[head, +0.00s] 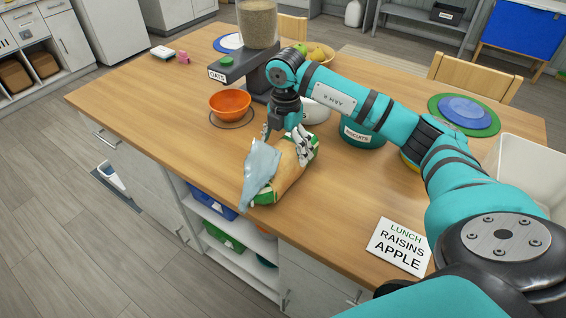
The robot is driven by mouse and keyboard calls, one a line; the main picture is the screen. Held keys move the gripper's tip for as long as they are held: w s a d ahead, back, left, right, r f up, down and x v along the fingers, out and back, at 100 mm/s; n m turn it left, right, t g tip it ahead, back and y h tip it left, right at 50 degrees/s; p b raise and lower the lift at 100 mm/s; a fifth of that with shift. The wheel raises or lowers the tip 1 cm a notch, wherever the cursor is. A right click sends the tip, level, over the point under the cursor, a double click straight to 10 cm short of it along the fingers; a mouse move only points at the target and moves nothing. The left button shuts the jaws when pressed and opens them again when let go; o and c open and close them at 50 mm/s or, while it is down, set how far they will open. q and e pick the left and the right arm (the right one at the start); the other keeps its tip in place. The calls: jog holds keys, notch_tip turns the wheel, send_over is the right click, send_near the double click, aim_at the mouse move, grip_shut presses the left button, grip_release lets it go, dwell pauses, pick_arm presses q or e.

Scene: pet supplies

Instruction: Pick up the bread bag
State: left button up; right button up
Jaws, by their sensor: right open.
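The bread bag (289,174) lies on the wooden table near its front edge. It has a tan and green body and a pale blue, crumpled end that hangs toward the edge. My right gripper (285,148) points down over the bag, with its fingers open on either side of the bag's upper part. I cannot tell whether the fingers touch it. The gripper and wrist hide part of the bag. My left gripper is not in view.
An orange bowl (230,104) and an oats dispenser (243,66) stand behind the bag. A teal biscuits container (362,133) is to its right. A lunch sign (399,247) lies at the front right, and a white bin (530,165) stands at the right. The table's left part is mostly clear.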

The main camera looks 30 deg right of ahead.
notch_tip(320, 180, down, 5)
jog(key=shift+a+r+p, duration=0.15)
jog(key=shift+r+p, duration=0.05)
jog(key=shift+p, duration=0.8)
jog(key=shift+s+f, duration=0.1)
jog(key=shift+f, duration=0.2)
jog(key=c, duration=1)
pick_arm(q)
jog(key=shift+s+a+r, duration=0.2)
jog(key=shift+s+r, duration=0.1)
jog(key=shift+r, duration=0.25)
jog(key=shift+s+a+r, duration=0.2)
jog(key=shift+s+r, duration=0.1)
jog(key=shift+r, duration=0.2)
pick_arm(e)
jog(key=c, duration=0.4)
